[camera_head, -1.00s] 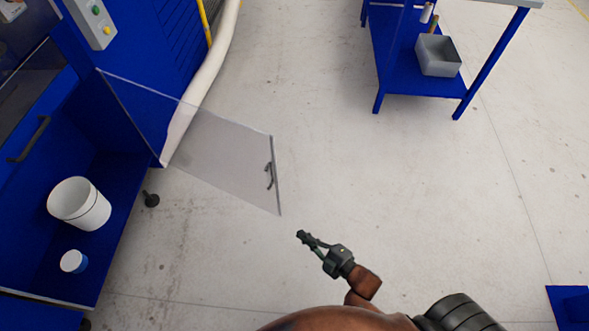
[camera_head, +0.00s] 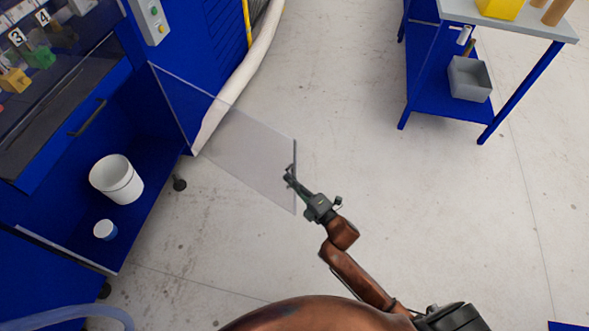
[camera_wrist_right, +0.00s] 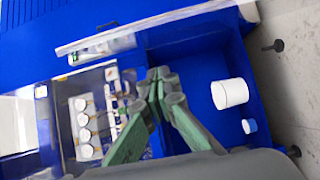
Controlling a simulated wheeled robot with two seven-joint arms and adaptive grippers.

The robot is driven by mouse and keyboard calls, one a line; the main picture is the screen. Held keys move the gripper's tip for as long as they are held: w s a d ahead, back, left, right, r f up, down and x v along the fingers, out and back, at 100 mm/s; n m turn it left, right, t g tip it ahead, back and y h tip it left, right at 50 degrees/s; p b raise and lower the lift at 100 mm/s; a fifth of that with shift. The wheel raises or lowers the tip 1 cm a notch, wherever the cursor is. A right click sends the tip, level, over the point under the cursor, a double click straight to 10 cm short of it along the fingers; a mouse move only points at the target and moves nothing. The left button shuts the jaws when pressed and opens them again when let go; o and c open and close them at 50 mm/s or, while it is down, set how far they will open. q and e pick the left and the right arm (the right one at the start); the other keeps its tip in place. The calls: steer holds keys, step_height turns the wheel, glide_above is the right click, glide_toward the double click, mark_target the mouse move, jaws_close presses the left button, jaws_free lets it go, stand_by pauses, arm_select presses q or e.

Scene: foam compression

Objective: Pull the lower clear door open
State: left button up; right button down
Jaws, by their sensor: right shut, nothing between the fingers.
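The lower clear door (camera_head: 245,150) stands swung out from the blue cabinet, hinged at its right side, with the lower compartment uncovered. Its dark handle near the free edge is mostly hidden behind my right gripper (camera_head: 288,174). The right gripper is shut and empty, with its tips overlapping the free edge of the door in the head view; I cannot tell whether they touch it. In the right wrist view the closed fingertips (camera_wrist_right: 160,80) point toward the cabinet. My left gripper is not in view.
A white bucket (camera_head: 117,180) and a small white-and-blue tub (camera_head: 105,230) stand on the compartment floor. An upper door with a dark handle (camera_head: 87,118) is above. A blue table with a grey bin (camera_head: 470,79) stands at the back right. The floor between is clear.

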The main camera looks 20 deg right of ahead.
mark_target(294, 169)
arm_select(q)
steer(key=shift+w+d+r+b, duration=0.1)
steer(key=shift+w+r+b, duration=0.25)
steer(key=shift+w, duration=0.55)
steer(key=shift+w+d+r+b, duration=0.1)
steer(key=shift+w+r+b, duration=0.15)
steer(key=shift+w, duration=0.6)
arm_select(e)
steer(key=shift+w+d, duration=0.7)
steer(key=shift+w, duration=0.2)
steer(key=shift+w+d, duration=0.7)
steer(key=shift+w, duration=0.15)
steer(key=shift+w, duration=0.1)
